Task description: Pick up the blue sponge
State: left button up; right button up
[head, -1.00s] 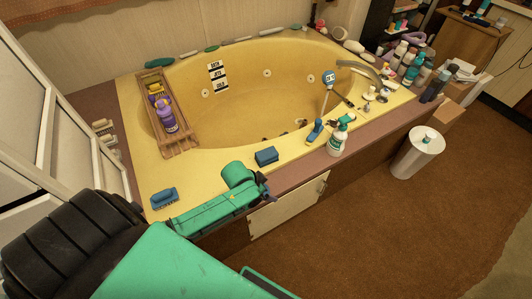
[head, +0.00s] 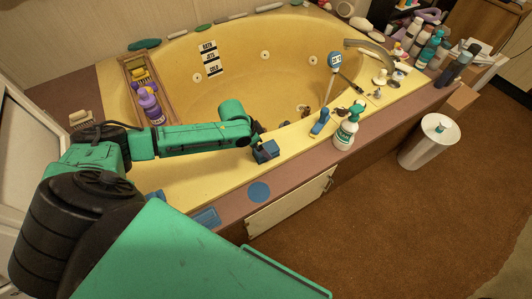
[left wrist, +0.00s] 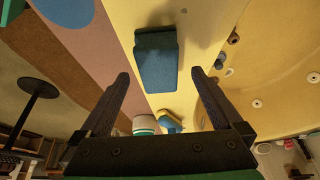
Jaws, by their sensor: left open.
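The blue sponge (head: 266,152) lies on the yellow front rim of the tub, a two-tone block with a darker side. My left gripper (head: 258,138) is at its back left edge, its fingers partly hidden by the arm and sponge. In the left wrist view the sponge (left wrist: 156,62) lies ahead, between the lines of the two fingers, and the gripper (left wrist: 160,75) is open and empty. I cannot tell whether a finger touches the sponge. My right gripper is not in view.
A blue-handled brush (head: 320,123) and a spray bottle (head: 347,128) stand right of the sponge. A blue disc (head: 259,191) and a blue item (head: 206,217) lie on the ledge in front. A wooden caddy (head: 137,98) with a purple bottle (head: 151,106) spans the tub's left side.

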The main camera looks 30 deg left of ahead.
aim_at(266, 148)
pick_arm(q)
jog(key=b+x, duration=0.1)
jog(key=x, duration=0.3)
jog(key=shift+w+d+f, duration=0.1)
jog(key=shift+d+f, duration=0.1)
jog(key=shift+f, duration=0.05)
jog(key=shift+r, duration=0.1)
jog(key=c, duration=1.3)
jog(key=shift+c, duration=0.2)
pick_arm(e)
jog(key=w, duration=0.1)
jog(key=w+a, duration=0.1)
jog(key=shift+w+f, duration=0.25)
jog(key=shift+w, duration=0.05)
pick_arm(q)
jog(key=shift+r, duration=0.25)
notch_tip(266, 148, up, 3)
jog(key=shift+f+p, duration=0.15)
jog(key=shift+p, duration=0.4)
notch_tip(266, 148, up, 17)
jog(key=p, duration=0.3)
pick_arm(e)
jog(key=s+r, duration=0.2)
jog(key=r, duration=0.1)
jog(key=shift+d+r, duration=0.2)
